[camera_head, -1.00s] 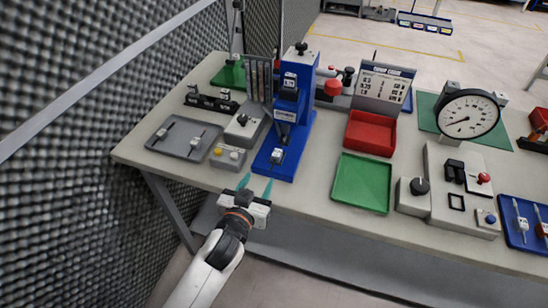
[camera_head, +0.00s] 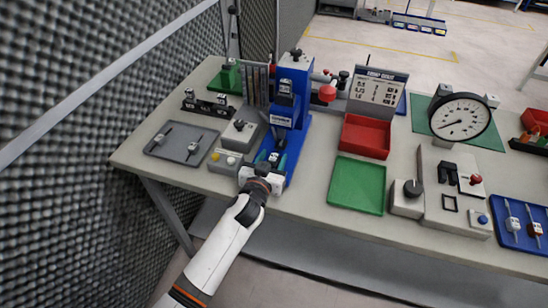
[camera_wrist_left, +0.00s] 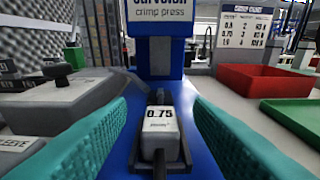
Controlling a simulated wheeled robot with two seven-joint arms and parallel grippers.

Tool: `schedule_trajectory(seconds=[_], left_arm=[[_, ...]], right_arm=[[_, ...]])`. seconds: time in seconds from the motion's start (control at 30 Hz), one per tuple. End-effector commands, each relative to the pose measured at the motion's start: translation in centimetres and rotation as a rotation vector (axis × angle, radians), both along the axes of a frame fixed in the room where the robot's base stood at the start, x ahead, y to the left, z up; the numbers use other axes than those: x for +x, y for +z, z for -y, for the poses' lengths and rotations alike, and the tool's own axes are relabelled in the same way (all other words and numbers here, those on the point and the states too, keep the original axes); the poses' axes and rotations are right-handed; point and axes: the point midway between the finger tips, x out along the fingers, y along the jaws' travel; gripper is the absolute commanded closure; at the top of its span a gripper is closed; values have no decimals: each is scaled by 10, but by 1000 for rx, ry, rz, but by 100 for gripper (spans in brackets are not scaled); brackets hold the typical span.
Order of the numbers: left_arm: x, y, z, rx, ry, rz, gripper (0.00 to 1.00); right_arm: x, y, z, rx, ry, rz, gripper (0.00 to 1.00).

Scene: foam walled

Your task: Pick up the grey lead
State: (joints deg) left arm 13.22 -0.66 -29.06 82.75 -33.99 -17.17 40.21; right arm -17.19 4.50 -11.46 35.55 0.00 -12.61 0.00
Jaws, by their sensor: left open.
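A light grey block marked 0.75 (camera_wrist_left: 160,123), with a dark cable-like piece at its near end, sits in a dark holder on the blue base of the crimp press (camera_head: 292,95). I take it as the grey lead, though I cannot be sure. My left gripper (camera_head: 271,160) is open over the front of this base. In the left wrist view its teal fingers stand on either side of the block, with visible gaps. Other small leads lie on the grey tray (camera_head: 168,147) at the left. My right gripper is not in view.
A small grey button box (camera_head: 226,161) stands close to the left of my left gripper. A green tray (camera_head: 357,185) and a red tray (camera_head: 365,137) lie to the right. A dial gauge (camera_head: 460,118) and a blue tray (camera_head: 514,232) with leads are farther right.

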Motion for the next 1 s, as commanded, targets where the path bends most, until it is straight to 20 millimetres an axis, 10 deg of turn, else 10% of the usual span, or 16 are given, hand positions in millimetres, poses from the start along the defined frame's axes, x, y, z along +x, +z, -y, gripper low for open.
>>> schedule_trajectory(seconds=[0.37, 0.67, 1.0], left_arm=[[9, -2, 3, 0, 0, -1, 53], [9, -2, 3, 0, 0, -1, 100], [9, 2, 3, 0, -1, 2, 100]], right_arm=[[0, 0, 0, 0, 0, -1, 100], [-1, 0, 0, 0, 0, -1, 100], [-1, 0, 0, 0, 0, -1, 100]])
